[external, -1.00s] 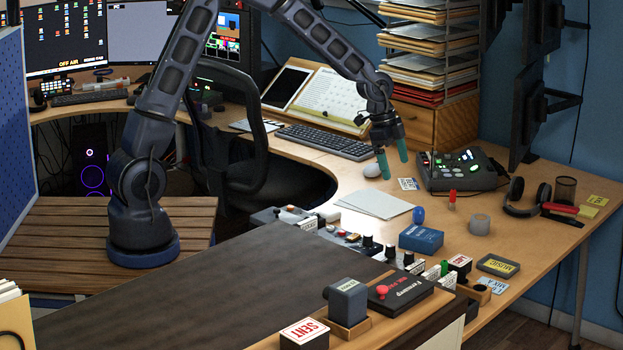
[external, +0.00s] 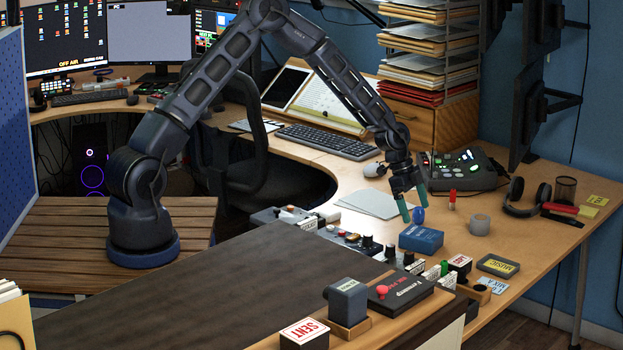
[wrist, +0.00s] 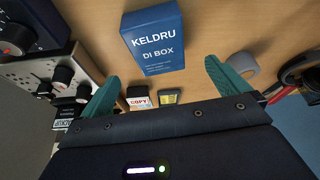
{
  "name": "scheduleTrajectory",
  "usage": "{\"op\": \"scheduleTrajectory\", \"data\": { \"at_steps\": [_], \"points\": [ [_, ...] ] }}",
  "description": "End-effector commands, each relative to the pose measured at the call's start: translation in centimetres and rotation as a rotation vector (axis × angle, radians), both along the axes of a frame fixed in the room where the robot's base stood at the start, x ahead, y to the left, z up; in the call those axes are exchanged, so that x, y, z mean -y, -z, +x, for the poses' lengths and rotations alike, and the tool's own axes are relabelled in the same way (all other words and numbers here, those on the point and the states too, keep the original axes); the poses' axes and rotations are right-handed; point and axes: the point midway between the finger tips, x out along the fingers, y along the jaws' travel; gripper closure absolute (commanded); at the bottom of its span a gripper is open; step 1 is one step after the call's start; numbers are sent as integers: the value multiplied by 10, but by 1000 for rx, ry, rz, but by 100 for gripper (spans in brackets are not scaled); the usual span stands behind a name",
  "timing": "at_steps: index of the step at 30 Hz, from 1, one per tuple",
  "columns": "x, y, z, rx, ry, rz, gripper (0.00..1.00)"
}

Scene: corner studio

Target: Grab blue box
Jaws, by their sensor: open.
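The blue box (external: 421,239) lies on the wooden desk, right of the row of knobbed devices. In the wrist view the blue box (wrist: 153,42) shows white lettering, "KELDRU DI BOX", and sits ahead of and between my two teal fingers. My gripper (external: 415,203) is open and empty, above the desk just behind the box in the external view. Its fingers point down, apart from the box. In the wrist view my gripper (wrist: 160,88) shows its fingers spread wide.
A blue stamp-like object (external: 419,216) stands close behind the box. A grey tape roll (external: 479,224) and a red-capped item (external: 452,200) are to its right. Knobbed devices (external: 345,238) line its left. White sheets (external: 370,204) lie behind left. Headphones (external: 527,197) lie farther right.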

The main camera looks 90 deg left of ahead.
Motion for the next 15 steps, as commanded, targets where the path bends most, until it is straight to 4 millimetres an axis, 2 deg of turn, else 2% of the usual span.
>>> {"op": "scheduleTrajectory", "data": {
  "at_steps": [6, 15],
  "points": [
    [7, 29, 10, -1, 0, -1, 0],
    [12, 49, 14, -1, 0, 0, 0]
  ]
}}
